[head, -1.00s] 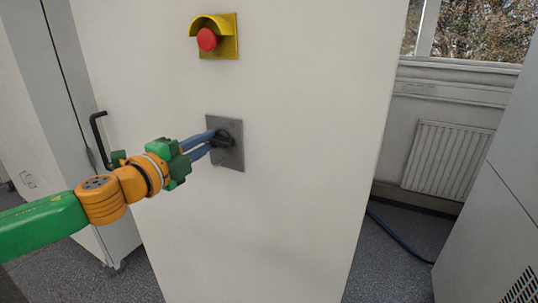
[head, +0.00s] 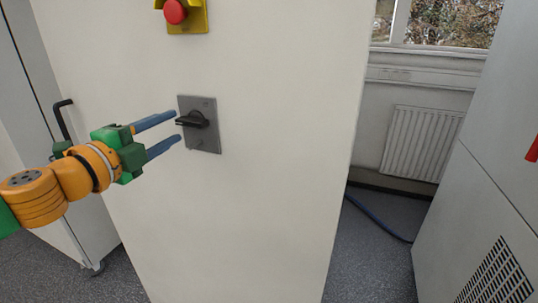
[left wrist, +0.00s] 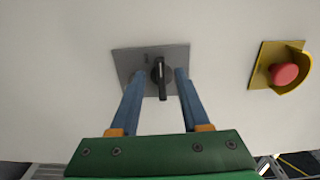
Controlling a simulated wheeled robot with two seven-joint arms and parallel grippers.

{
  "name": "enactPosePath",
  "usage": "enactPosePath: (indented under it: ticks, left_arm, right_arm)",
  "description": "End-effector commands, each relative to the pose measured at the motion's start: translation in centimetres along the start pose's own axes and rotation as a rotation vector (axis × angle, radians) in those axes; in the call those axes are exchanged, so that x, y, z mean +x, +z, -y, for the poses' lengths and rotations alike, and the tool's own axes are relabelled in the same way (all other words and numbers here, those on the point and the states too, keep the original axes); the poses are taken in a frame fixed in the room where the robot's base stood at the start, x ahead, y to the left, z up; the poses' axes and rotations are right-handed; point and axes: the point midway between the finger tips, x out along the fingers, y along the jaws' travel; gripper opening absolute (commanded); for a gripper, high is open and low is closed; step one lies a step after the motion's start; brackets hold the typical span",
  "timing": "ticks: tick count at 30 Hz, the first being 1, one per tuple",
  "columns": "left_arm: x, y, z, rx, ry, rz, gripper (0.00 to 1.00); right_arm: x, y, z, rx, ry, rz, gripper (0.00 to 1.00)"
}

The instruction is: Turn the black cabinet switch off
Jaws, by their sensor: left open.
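The black cabinet switch (head: 194,120) sits on a grey square plate (head: 209,143) on the pale cabinet front. Its handle lies roughly level, pointing left in the head view. In the left wrist view the switch (left wrist: 161,78) lies between the two blue fingers in the picture. My left gripper (head: 175,126) is open just left of the plate, one finger above the handle's level and one below. It appears apart from the handle. My right gripper is not in view.
A red emergency button (head: 175,11) on a yellow mount is above the switch. A black door handle (head: 63,120) stands out at the left, behind my left arm. A blue hose (head: 378,218) lies on the floor to the right. Another cabinet (head: 470,200) stands at far right.

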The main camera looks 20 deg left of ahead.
Motion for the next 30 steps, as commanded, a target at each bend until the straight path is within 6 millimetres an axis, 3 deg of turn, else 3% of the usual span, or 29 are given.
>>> enactPosePath:
  ticks: [1,3,7,12,27,30]
  left_arm:
    - [-1.1,0.0,-0.5,0.012,-0.004,0.000,0.46]
    - [-3.0,0.1,-0.7,0.009,-0.005,0.005,0.46]
    - [-6.1,0.1,-0.4,0.004,-0.003,0.006,0.46]
    - [-8.3,0.0,-0.2,0.003,0.001,0.000,0.46]
    - [-8.8,-0.1,-0.1,-0.001,0.002,-0.003,0.46]
    - [-7.6,-0.6,-1.4,-0.014,0.029,-0.023,0.46]
  right_arm:
    - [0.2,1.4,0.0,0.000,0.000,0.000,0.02]
    - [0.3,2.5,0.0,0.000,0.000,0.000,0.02]
    - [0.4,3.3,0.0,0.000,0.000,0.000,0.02]
    - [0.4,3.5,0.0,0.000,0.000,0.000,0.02]
    - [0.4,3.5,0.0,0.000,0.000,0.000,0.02]
    - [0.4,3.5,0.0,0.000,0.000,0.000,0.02]
